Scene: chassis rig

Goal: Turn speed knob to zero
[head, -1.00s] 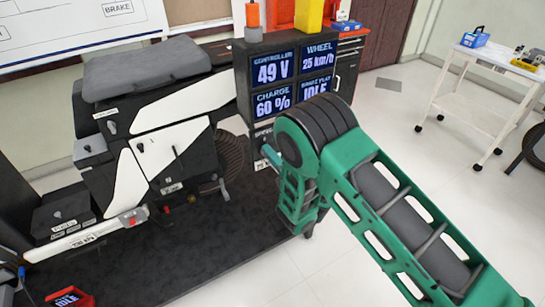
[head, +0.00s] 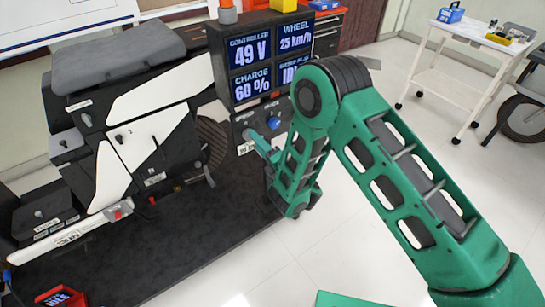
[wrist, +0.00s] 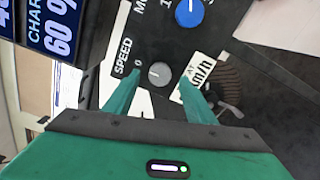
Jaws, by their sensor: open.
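The speed knob (wrist: 159,73) is a small grey round knob with a pale pointer mark, below the word SPEED in the wrist view. A 0 is printed beside it. My gripper (wrist: 160,82) is open, with one green finger on each side of the knob. I cannot tell whether the fingers touch it. In the head view my gripper (head: 249,134) reaches the control panel (head: 241,118) from the right, and its fingers and arm hide most of the speed knob. The wheel display (head: 295,38) reads 25 km/h.
A blue mode knob (head: 274,123) sits right of SPEED on the panel; it also shows in the wrist view (wrist: 189,11). A white km/h label (wrist: 197,70) lies close to one finger. The scooter chassis (head: 130,130) stands left. White floor is open at right, before a cart (head: 478,45).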

